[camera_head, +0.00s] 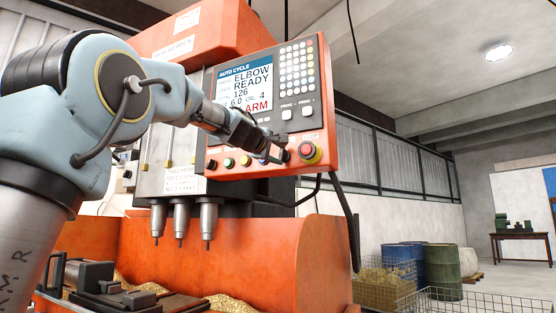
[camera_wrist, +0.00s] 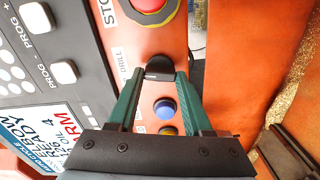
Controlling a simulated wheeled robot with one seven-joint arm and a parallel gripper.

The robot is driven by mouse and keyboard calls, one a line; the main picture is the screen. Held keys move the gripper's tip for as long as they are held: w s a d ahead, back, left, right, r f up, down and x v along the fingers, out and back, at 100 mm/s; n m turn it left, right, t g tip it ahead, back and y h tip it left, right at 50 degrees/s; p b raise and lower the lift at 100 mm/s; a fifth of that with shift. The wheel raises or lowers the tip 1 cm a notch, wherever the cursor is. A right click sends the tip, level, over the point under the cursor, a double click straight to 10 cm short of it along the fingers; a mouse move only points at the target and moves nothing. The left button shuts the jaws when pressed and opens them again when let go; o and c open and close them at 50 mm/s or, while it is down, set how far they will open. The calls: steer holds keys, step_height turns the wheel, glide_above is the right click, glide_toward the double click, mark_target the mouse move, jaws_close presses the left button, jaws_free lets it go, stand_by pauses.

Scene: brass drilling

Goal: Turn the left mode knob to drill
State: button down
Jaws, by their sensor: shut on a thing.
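A black mode knob (camera_wrist: 160,66) sits on the orange lower strip of the control panel (camera_head: 333,120). A white label reading DRILL (camera_wrist: 123,63) is beside the knob in the wrist view. My gripper (camera_head: 283,152) is at this strip, and in the wrist view its two green fingers (camera_wrist: 162,72) are closed around the knob's sides. The fingertips cover part of the knob, so its pointer direction cannot be read.
A red stop button (camera_head: 309,151) with a yellow ring is close to the right of my gripper. Three drill spindles (camera_head: 181,218) hang below the panel.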

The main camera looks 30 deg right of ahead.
steer(key=shift+f+m+b, duration=0.1)
steer(key=shift+m+b, duration=0.75)
steer(key=shift+m, duration=0.85)
steer(key=shift+c, duration=1.6)
jaws_free()
steer(key=shift+s, duration=0.1)
steer(key=b+v, duration=0.4)
steer(key=v, duration=0.6)
steer(key=shift+s+a+b, duration=0.2)
steer(key=shift+a+b, duration=0.1)
steer(key=shift+b, duration=0.1)
